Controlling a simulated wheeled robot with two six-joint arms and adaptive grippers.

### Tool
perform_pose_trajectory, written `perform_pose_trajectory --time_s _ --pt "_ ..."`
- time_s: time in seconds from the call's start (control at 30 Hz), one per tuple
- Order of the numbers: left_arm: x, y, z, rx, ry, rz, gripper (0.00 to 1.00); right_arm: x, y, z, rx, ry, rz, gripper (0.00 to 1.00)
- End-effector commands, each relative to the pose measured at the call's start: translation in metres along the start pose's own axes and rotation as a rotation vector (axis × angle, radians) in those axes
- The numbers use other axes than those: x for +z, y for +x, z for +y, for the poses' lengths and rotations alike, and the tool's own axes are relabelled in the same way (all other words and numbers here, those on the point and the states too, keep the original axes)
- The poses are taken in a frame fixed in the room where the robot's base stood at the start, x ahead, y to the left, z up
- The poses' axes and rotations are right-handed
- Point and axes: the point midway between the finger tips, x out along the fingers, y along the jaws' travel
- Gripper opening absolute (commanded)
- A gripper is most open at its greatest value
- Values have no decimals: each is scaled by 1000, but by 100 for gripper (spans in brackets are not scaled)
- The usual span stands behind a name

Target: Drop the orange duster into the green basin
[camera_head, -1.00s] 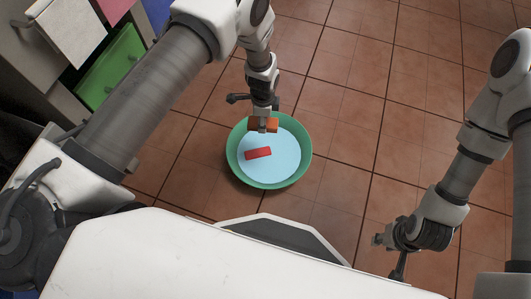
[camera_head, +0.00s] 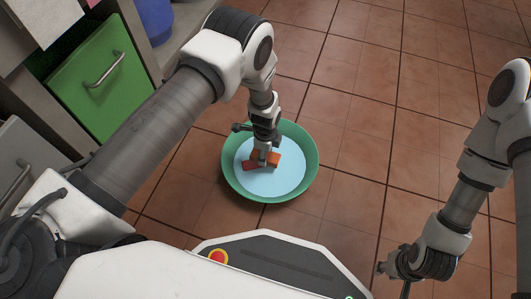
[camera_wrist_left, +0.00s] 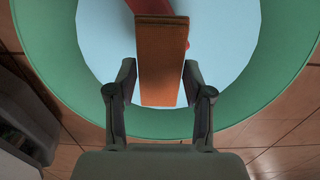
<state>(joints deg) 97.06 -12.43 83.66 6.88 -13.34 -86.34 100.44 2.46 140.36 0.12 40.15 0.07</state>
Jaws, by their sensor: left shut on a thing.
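The green basin (camera_head: 309,172) stands on the tiled floor with light blue inside it. My left gripper (camera_head: 264,159) points down over the basin and is shut on the orange duster (camera_head: 274,160). In the left wrist view the orange duster (camera_wrist_left: 160,60) lies between the two fingers, with the green rim (camera_wrist_left: 268,88) around and below it. A red block (camera_head: 249,165) lies in the basin, partly hidden behind the gripper and duster. Whether the duster touches the basin floor I cannot tell. My right gripper (camera_head: 392,278) is at the lower right, away from the basin; its fingers are unclear.
A green drawer (camera_head: 92,80) with a metal handle and a grey cabinet frame stand at the upper left. A blue container (camera_head: 153,20) stands behind them. The tiled floor (camera_head: 345,120) right of the basin is clear.

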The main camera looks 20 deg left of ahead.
Motion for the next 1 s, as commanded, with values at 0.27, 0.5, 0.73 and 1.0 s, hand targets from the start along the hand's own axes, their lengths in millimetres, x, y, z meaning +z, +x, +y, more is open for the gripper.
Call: perform_pose_trajectory --time_s 0.27,0.5,0.73,1.0 --pt "0 -2 0 0 0 0 80 0 -2 0 0 0 1 31" --pt "0 -1 0 0 -1 0 80 0 -1 0 0 0 0 31" --pt "0 -23 -1 -2 0 -1 80 0 -2 0 0 0 0 31" --pt "0 -91 -1 -2 -1 -1 80 0 -1 0 0 0 0 31"
